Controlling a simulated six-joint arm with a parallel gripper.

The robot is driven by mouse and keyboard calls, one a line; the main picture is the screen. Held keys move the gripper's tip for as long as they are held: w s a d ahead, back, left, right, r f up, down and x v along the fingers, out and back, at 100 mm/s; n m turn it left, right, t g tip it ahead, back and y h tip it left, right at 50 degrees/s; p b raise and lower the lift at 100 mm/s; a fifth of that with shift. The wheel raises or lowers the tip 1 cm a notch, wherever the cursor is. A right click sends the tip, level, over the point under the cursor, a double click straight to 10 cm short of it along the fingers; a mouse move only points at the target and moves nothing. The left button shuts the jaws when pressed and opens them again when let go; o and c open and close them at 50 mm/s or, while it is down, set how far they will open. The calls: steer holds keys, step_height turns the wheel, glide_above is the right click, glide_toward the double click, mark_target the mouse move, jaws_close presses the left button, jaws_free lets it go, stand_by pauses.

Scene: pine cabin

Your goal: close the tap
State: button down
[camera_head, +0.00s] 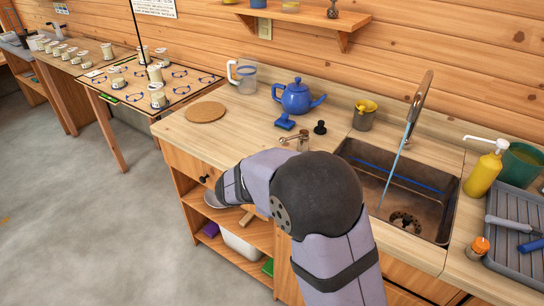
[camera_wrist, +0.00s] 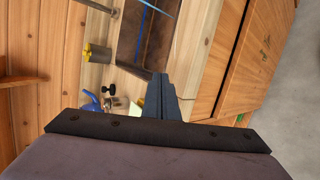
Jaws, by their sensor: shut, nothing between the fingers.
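The tap (camera_head: 418,105) is a slim metal spout leaning over the sink (camera_head: 345,155). A thin blue stream of water (camera_head: 393,175) runs from it into the basin. In the wrist view, part of the tap (camera_wrist: 98,7) shows at the top edge, with the stream (camera_wrist: 165,8) to its right. My gripper (camera_wrist: 160,95) is shut and empty, below the sink in that view and apart from the tap. In the head view my arm hides the sink's front left corner, and the fingertips cannot be made out. The tap's handle is not clear.
Left of the sink stand a small metal object with a side arm (camera_head: 303,143), a black knob (camera_head: 320,127), a blue stamp-like piece (camera_head: 284,121), a blue teapot (camera_head: 296,96) and a grey cup with yellow top (camera_head: 364,115). A yellow bottle (camera_head: 484,170) and drying rack (camera_head: 520,225) are right.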

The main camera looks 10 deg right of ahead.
mark_target(294, 137)
steer(key=w+a+t, duration=0.1)
steer(key=w, duration=0.1)
steer(key=w+a+n+t+b, duration=0.1)
steer(key=w, duration=0.1)
steer(key=w+a+t+b, duration=0.1)
steer(key=w+a, duration=0.1)
steer(key=shift+w+a+f+n+h, duration=0.1)
steer(key=shift+n+h, duration=0.2)
steer(key=shift+h, duration=0.1)
steer(key=w+a+t, duration=0.1)
steer(key=w+a, duration=0.1)
steer(key=w+a+r+n+t+b, duration=0.1)
steer(key=w+a+t, duration=0.1)
steer(key=a, duration=0.1)
steer(key=w+a+n+t+b, duration=0.1)
steer(key=a, duration=0.1)
steer(key=shift+w+a+r+t, duration=0.15)
steer(key=shift+w+r+t, duration=0.15)
steer(key=shift+w, duration=0.1)
steer(key=shift+w+d+r, duration=0.2)
steer(key=shift+w+d, duration=0.1)
steer(key=shift+d, duration=0.05)
steer(key=p+x, duration=0.2)
steer(key=x, duration=0.7)
steer(key=shift+w+d, duration=0.2)
steer(key=shift+w, duration=0.05)
